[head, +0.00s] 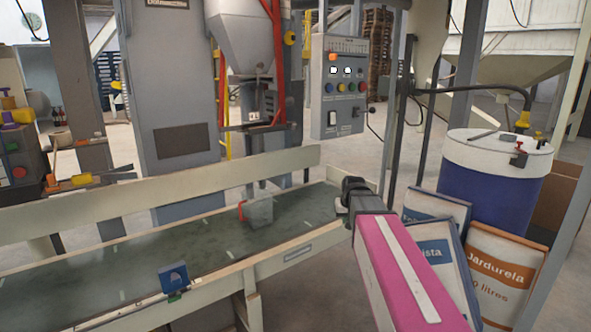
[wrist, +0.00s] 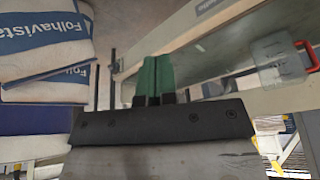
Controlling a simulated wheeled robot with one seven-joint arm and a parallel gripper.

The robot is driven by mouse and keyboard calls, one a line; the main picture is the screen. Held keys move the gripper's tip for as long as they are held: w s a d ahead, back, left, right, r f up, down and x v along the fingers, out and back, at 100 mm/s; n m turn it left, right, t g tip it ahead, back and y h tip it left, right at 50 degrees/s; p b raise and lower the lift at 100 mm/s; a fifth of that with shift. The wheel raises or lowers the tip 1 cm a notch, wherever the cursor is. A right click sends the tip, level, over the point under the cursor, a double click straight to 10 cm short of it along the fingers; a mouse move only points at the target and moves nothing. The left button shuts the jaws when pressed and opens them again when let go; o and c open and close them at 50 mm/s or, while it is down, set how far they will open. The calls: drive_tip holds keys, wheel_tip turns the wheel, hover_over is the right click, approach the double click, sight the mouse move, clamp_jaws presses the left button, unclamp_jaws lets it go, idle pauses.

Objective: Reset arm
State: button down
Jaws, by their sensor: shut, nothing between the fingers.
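My gripper shows in the wrist view (wrist: 157,78) with its two green fingertips side by side and touching, with nothing between them. In the head view my pink arm reaches in from the lower right, and its dark end is beside the right end of the conveyor (head: 205,239). The fingertips are hard to make out there. The wrist view shows the conveyor's pale side rail (wrist: 190,35) just to the right of the fingers; I cannot tell whether they touch it.
A grey block with a red handle (head: 260,212) is on the belt. A blue sensor box (head: 174,277) is on the near rail. Printed sacks (head: 497,275) and a blue drum (head: 490,190) stand at the right. A control panel (head: 343,88) and hopper (head: 243,35) are behind.

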drive_tip(key=s+f+g, duration=0.4)
drive_tip(key=s+f, duration=1.3)
drive_tip(key=s, duration=0.2)
drive_tip(key=shift+a+f, duration=0.15)
drive_tip(key=shift+f, duration=0.15)
